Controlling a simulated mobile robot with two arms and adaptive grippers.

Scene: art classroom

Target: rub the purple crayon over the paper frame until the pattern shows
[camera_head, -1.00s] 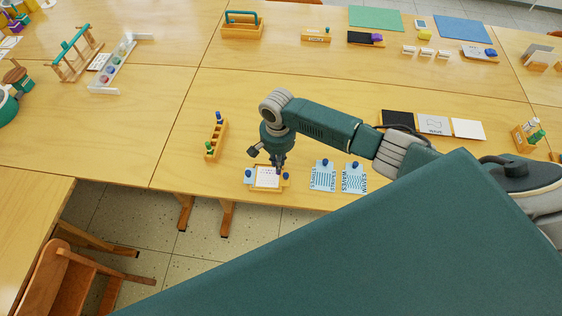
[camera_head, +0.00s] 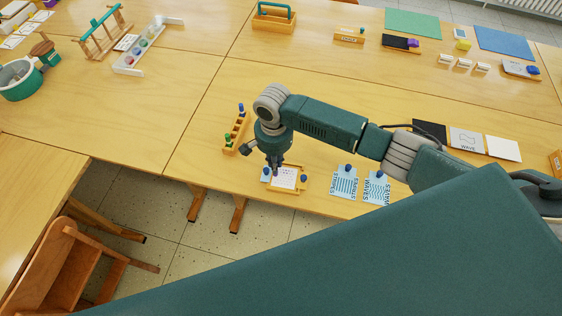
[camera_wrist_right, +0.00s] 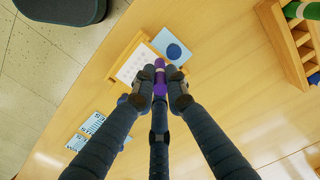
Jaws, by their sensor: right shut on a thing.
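The paper frame (camera_head: 287,191) lies near the table's front edge, a wooden frame around white paper with small faint dot-like marks. It also shows in the right wrist view (camera_wrist_right: 118,80). My right gripper (camera_head: 276,172) is over the left part of the paper, fingers pointing down. In the right wrist view its fingers (camera_wrist_right: 160,88) are shut on the purple crayon (camera_wrist_right: 160,72), which has a pale band. The crayon's tip is at the frame's near side in that view; I cannot tell whether it touches the paper. My left gripper is not in view.
A light blue card with a blue knob (camera_wrist_right: 174,51) is beside the frame. Blue STRIPES (camera_head: 343,186) and WAVES (camera_head: 376,190) cards lie to the right. A wooden crayon rack (camera_head: 238,129) stands to the left. The floor begins just in front of the frame.

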